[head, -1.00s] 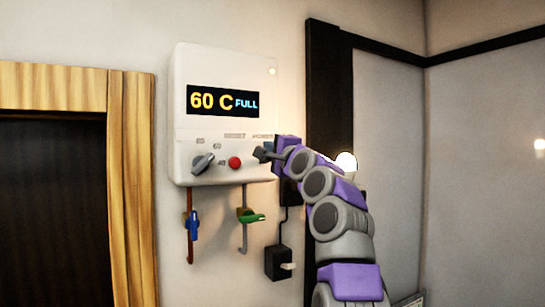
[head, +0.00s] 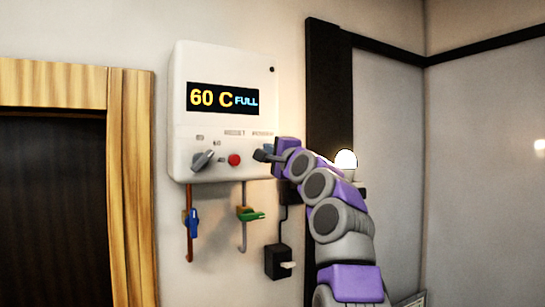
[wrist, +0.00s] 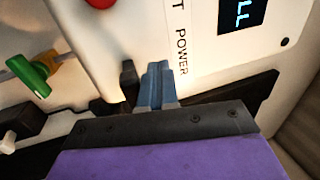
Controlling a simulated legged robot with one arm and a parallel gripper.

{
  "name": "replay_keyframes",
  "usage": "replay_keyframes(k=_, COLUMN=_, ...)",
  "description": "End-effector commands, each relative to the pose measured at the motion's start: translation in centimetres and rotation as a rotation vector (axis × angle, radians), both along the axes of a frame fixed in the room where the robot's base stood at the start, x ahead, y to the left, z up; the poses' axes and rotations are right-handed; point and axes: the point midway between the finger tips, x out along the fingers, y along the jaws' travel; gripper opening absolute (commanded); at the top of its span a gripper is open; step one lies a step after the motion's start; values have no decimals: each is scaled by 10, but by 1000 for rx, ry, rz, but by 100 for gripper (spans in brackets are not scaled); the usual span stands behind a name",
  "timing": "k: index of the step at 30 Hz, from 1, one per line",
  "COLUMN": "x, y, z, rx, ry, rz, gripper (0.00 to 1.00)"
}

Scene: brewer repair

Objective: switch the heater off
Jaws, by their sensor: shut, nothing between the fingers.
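The heater (head: 222,110) is a white box on the wall. Its display (head: 222,99) reads "60 C FULL". A small indicator (head: 272,69) at its upper right is dark; it is dark in the wrist view (wrist: 285,42) too. My gripper (head: 261,154) is shut and empty at the heater's lower right, by the POWER label (wrist: 182,50). In the wrist view a small black piece (wrist: 128,80), perhaps the power switch, stands just left of my blue-grey fingertips (wrist: 157,80). I cannot tell whether they touch.
A grey knob (head: 203,160) and a red button (head: 234,160) are left of my gripper. Below hang pipes with a blue valve handle (head: 192,223) and a green one (head: 250,214). A black switch box (head: 279,262) is lower right. A lit bulb (head: 346,161) is beside my arm.

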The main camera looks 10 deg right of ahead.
Motion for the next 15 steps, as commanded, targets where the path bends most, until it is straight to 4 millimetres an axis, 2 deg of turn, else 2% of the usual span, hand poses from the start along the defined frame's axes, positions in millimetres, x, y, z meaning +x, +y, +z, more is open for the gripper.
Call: replay_keyframes(k=15, x=-1, y=0, z=-10, rx=0, ry=0, rz=0, gripper=0)
